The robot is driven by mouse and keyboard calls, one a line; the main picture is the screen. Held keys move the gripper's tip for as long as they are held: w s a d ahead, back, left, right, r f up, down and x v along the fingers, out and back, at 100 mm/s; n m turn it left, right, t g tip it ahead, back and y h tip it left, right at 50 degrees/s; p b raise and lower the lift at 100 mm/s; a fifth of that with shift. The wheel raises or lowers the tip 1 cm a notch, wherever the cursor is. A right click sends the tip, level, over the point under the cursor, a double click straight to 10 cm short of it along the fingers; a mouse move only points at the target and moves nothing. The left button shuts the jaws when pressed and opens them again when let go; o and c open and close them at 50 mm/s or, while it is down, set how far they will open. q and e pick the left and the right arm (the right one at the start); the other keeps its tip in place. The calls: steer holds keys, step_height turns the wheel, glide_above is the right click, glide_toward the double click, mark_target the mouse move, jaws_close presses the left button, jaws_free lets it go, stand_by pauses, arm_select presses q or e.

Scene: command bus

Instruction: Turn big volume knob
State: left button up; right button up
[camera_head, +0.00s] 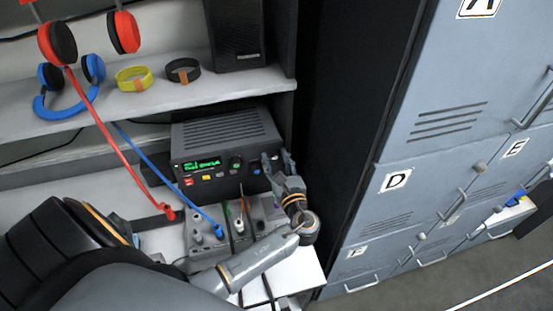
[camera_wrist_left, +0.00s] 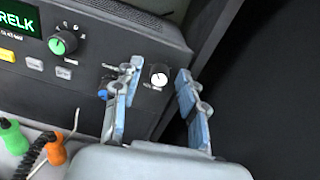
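A black radio unit (camera_head: 222,150) with a lit green display stands on the lower shelf. In the left wrist view its front panel (camera_wrist_left: 95,80) carries a green-capped knob (camera_wrist_left: 63,43) at left and a white-capped knob (camera_wrist_left: 158,75) near the right end. I cannot read which label says volume. The green knob also shows in the head view (camera_head: 236,163). My left gripper (camera_head: 278,161) is open at the radio's right front corner. In the left wrist view its fingers (camera_wrist_left: 160,80) stand apart, with the white knob seen between them; contact is not visible. My right gripper is not in view.
A grey box (camera_head: 205,238) with red, blue, green and orange plugs sits below the radio. Red headphones (camera_head: 60,43), blue headphones (camera_head: 50,76), two wristbands and a dark speaker (camera_head: 235,35) are above. Grey lockers (camera_head: 400,190) stand to the right.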

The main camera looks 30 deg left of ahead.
arm_select(q)
jaws_close()
steer(key=shift+n, duration=0.3)
steer(key=n+b, duration=0.2)
steer(key=n, duration=0.1)
steer(key=shift+f+n+b, duration=0.15)
steer(key=shift+n+b, duration=0.15)
steer(key=shift+b, duration=0.05)
steer(key=n+b, duration=0.3)
steer(key=n, duration=0.1)
steer(key=shift+n, duration=0.3)
steer(key=n+b, duration=0.6)
steer(key=shift+s+f+h, duration=0.1)
steer(key=shift+h, duration=0.2)
steer(key=shift+n+b, duration=1.15)
steer(key=shift+n, duration=0.05)
steer(key=shift+n+b, duration=0.95)
steer(key=shift+n, duration=0.15)
steer(key=shift+r, duration=0.2)
